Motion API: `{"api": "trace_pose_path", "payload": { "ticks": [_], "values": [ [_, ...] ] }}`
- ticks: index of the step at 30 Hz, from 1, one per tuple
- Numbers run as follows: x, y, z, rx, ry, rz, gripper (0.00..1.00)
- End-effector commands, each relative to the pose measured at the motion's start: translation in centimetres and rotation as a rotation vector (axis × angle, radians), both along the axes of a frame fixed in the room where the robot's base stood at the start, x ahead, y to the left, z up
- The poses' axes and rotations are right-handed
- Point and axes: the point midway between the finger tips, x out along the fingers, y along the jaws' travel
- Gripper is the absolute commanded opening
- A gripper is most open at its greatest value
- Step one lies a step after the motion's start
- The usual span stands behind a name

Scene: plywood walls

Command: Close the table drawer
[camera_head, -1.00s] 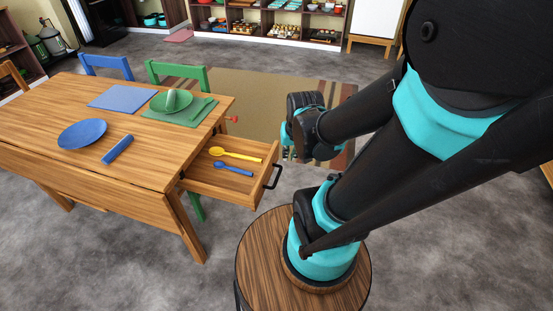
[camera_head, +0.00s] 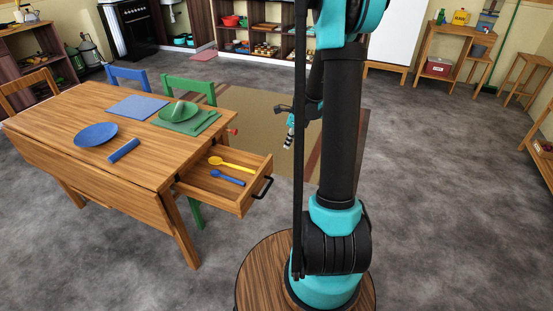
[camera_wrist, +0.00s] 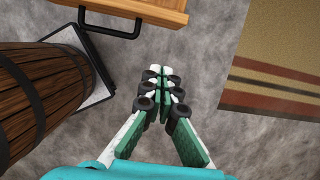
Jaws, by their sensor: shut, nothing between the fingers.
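The wooden table drawer (camera_head: 240,199) stands pulled out from the right end of the table (camera_head: 150,165). A yellow spoon (camera_head: 232,164) and a blue spoon (camera_head: 227,177) lie inside it. Its dark bar handle (camera_head: 263,187) is on the front face. In the wrist view the drawer front (camera_wrist: 165,12) and handle (camera_wrist: 110,30) show at the top edge. My gripper (camera_head: 290,135) is to the right of the drawer and apart from it, partly behind my arm. In the wrist view my gripper (camera_wrist: 166,80) is shut and empty, with bare floor beyond the fingers.
A blue plate (camera_head: 96,135), a blue roll (camera_head: 124,150) and a green plate (camera_head: 178,112) lie on the table. Blue (camera_head: 128,78) and green (camera_head: 190,88) chairs stand behind it. A striped rug (camera_head: 255,115) lies on the floor. Floor right of my arm is clear.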

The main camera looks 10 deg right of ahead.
Motion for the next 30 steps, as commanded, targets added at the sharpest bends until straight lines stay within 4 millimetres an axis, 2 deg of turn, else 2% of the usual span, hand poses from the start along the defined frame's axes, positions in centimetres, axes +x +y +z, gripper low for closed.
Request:
{"api": "trace_pose_path", "payload": {
  "ticks": [8,23,25,30],
  "values": [
    [0.5,0.4,-2.4,0.004,0.004,-0.016,0.00],
    [1.6,2.0,-10.1,0.003,0.004,-0.013,0.00],
    [2.4,3.2,-9.8,0.004,0.004,-0.011,0.00],
    [3.5,4.6,-9.8,0.004,0.004,-0.013,0.00]
  ]
}}
